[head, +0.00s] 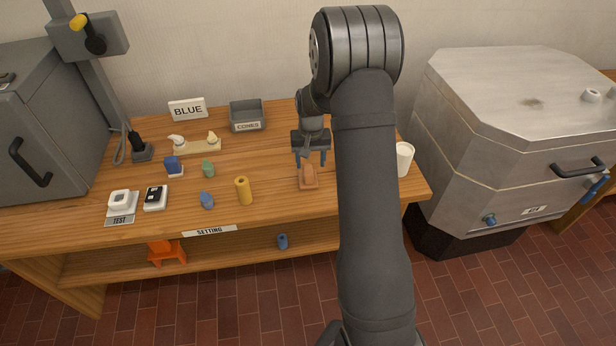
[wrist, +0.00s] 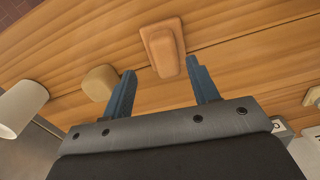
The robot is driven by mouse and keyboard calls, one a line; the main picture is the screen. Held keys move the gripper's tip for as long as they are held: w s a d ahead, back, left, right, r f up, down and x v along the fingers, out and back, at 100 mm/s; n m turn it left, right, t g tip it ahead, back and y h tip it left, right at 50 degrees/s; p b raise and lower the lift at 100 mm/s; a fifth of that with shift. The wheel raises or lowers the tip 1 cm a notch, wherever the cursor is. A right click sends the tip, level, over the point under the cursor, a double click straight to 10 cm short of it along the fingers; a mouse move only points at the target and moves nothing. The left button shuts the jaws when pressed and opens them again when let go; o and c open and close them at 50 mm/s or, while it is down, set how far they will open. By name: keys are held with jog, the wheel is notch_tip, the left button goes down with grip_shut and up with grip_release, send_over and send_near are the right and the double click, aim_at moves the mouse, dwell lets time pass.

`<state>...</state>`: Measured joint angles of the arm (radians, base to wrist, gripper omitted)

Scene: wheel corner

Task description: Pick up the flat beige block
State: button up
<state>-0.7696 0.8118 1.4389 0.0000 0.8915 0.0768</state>
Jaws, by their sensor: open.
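My gripper (head: 310,160) is open and empty, pointing down over the right part of the wooden table. In the wrist view, its two blue fingers (wrist: 160,68) stand apart. A tan, beige-looking block (wrist: 100,82) with rounded edges lies on the table just outside the left finger in that view. My arm seems to hide it in the head view. An orange-brown block with a raised top (head: 309,177) lies on the near side of the fingers. It also shows beyond the fingertips in the wrist view (wrist: 163,47). Neither block is held.
A white cup (head: 404,159) stands near the table's right edge. A yellow cylinder (head: 243,190), small blue and green pieces, a beige holder (head: 203,147) and a grey CONES bin (head: 247,116) are to the left. Bare table separates the yellow cylinder from the orange-brown block.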

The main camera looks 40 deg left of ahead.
aim_at(308, 170)
jog(key=f, duration=0.5)
jog(key=shift+s+a+f, duration=0.1)
jog(key=shift+s+a, duration=0.1)
jog(key=shift+a, duration=0.15)
jog(key=c, duration=1.1)
